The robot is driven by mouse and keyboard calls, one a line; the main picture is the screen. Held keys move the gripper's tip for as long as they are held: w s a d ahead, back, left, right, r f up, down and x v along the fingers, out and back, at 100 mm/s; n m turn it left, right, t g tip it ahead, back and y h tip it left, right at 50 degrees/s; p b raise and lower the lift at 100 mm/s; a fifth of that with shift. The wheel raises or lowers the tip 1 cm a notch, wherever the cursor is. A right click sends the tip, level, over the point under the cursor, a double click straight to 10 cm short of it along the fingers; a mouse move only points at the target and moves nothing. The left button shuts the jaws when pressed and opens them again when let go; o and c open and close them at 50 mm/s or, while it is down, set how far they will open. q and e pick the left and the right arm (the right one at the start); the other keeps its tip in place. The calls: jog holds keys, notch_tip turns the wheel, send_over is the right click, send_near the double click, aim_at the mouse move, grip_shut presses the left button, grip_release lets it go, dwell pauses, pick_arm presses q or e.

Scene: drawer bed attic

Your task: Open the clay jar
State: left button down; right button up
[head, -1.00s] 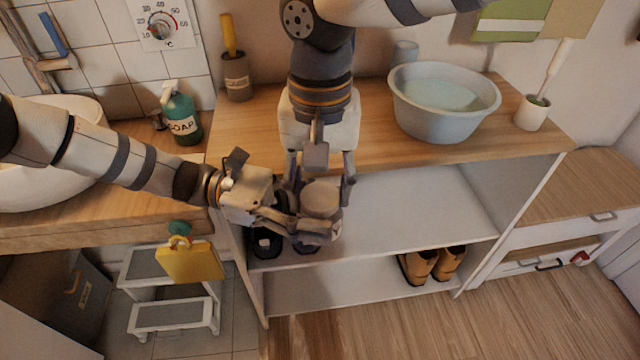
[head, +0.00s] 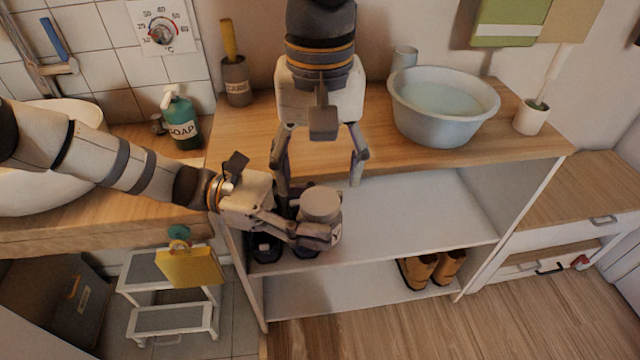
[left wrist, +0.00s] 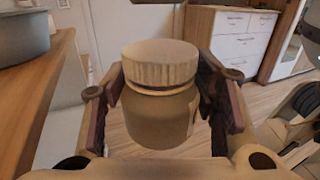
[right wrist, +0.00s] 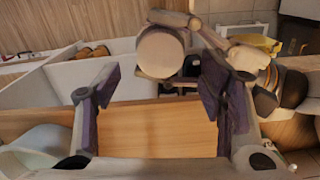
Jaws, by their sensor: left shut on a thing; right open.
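The clay jar (left wrist: 160,115) is a squat brown jar, upright, with a ribbed pale lid (left wrist: 160,65) sitting on top above a light neck ring. My left gripper (head: 318,238) is shut around the jar's body and holds it in front of the shelf unit, with the lid above the fingers. In the head view the lid (head: 320,203) shows as a pale disc. My right gripper (head: 318,178) is open and empty, pointing down above and behind the lid. In the right wrist view the lid (right wrist: 160,53) lies beyond the open fingers, apart from them.
A wooden counter (head: 385,150) lies behind the jar, with a grey basin (head: 440,120) on it and a brush pot (head: 531,115) to the right. A soap bottle (head: 180,118) stands at left. Shoes (head: 430,268) sit on the lower shelf. The counter's middle is clear.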

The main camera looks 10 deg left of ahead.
aim_at(320, 200)
jog(key=shift+r, duration=0.35)
jog(key=shift+c, duration=0.4)
notch_tip(320, 200, up, 3)
jog(key=m, duration=0.3)
jog(key=shift+s+f, duration=0.1)
jog(key=shift+f, duration=0.05)
notch_tip(320, 200, down, 8)
jog(key=shift+r, duration=0.2)
jog(key=shift+c, duration=0.5)
jog(key=c, duration=1.1)
jog(key=n, duration=0.3)
